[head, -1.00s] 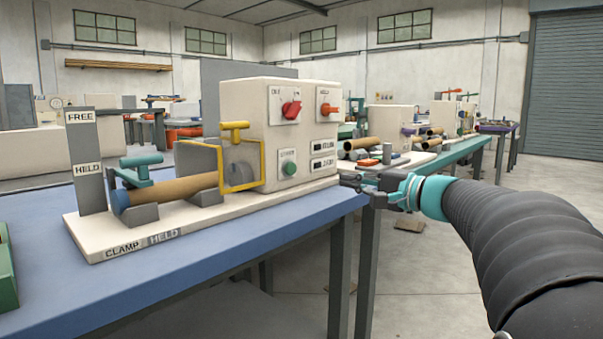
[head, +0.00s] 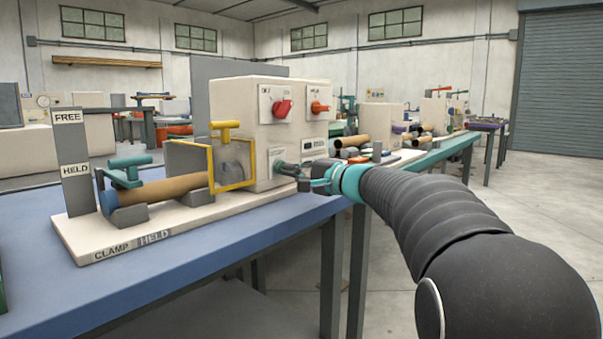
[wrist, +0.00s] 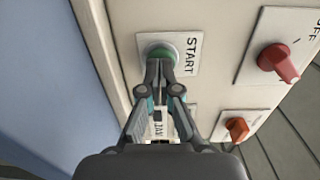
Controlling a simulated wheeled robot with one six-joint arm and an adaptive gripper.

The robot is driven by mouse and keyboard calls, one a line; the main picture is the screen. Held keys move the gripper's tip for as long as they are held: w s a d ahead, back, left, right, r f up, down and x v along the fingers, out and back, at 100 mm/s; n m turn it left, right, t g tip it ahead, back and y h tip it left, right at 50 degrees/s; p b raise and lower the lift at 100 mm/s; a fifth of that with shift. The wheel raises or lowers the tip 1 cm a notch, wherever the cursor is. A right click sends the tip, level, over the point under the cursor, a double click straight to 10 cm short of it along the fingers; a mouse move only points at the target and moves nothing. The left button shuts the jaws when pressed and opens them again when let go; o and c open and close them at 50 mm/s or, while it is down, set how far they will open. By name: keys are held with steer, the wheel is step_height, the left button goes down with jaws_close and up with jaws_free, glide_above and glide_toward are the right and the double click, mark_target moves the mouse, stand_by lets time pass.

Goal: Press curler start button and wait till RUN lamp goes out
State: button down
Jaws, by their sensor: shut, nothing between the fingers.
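The cream curler machine (head: 235,100) stands on a pale base on the blue table. Its round green start button (wrist: 161,52) sits on a white plate marked START in the wrist view. My gripper (wrist: 159,72) is shut and empty, with its tips at the button's lower edge; I cannot tell whether they touch or press it.
A yellow guard frame (head: 213,165) stands left of the button, beside a brown tube (head: 175,188). A teal clamp (head: 125,170) and a HELD sign (head: 74,170) are further left. Red knobs (head: 282,108) sit above. Floor at the right is open.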

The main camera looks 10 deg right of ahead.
steer(key=shift+w+a, duration=0.15)
steer(key=shift+w+a+f+b, duration=0.1)
steer(key=shift+w+a+b, duration=0.25)
steer(key=shift+w+b, duration=0.1)
steer(key=shift+w+r, duration=0.2)
steer(key=shift+a, duration=0.1)
steer(key=shift+f, duration=0.1)
steer(key=shift+s+f+b, duration=0.1)
steer(key=shift+s+b, duration=0.2)
steer(key=shift+b, duration=0.1)
steer(key=v, duration=1.3)
steer(key=shift+d+r+b, duration=0.25)
steer(key=shift+d+b, duration=0.2)
